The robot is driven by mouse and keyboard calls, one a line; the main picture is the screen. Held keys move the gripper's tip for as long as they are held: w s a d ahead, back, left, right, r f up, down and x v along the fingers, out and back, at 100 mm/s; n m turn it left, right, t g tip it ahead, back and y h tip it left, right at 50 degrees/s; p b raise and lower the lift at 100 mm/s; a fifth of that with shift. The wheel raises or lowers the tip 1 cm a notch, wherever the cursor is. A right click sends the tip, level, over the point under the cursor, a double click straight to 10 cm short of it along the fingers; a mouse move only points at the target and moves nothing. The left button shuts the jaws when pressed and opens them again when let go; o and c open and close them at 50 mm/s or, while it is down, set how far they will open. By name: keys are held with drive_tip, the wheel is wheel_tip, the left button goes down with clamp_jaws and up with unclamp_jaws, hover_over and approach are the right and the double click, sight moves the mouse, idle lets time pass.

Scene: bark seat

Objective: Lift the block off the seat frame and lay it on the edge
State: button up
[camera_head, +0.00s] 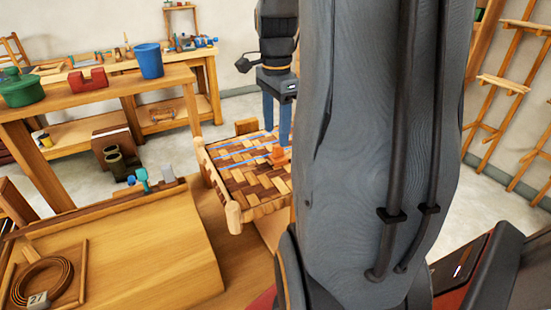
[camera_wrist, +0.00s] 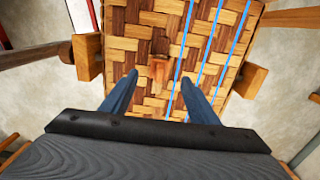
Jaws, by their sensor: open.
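A small orange-brown block (camera_head: 279,155) stands on the woven bark seat (camera_head: 240,180), near the seat's right side in the head view. In the wrist view the block (camera_wrist: 159,73) shows from above, on the weave (camera_wrist: 125,42). My gripper (camera_head: 277,137) hangs above and behind the block in the head view, its blue fingers pointing down. In the wrist view my gripper (camera_wrist: 160,78) is open and empty, with the block seen between the fingertips. The fingers do not appear to touch it. My own arm hides the seat's right part in the head view.
Blue strips (camera_wrist: 209,45) run across the weave. Wooden frame ends (camera_wrist: 88,57) stick out at both sides of the seat. A wooden workbench (camera_head: 130,250) fills the front left. A blue bucket (camera_head: 149,61) and green pot (camera_head: 21,90) stand on a bench behind.

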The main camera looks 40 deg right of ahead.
sight(278, 156)
drive_tip(key=shift+d+f+p, duration=0.15)
drive_tip(key=shift+f+p, duration=0.5)
drive_tip(key=shift+f, duration=1.15)
drive_tip(key=shift+d+f+p, duration=0.15)
drive_tip(key=shift+f+p, duration=0.5)
drive_tip(key=shift+f, duration=1.15)
drive_tip(key=c, duration=1.1)
drive_tip(key=shift+r, duration=0.1)
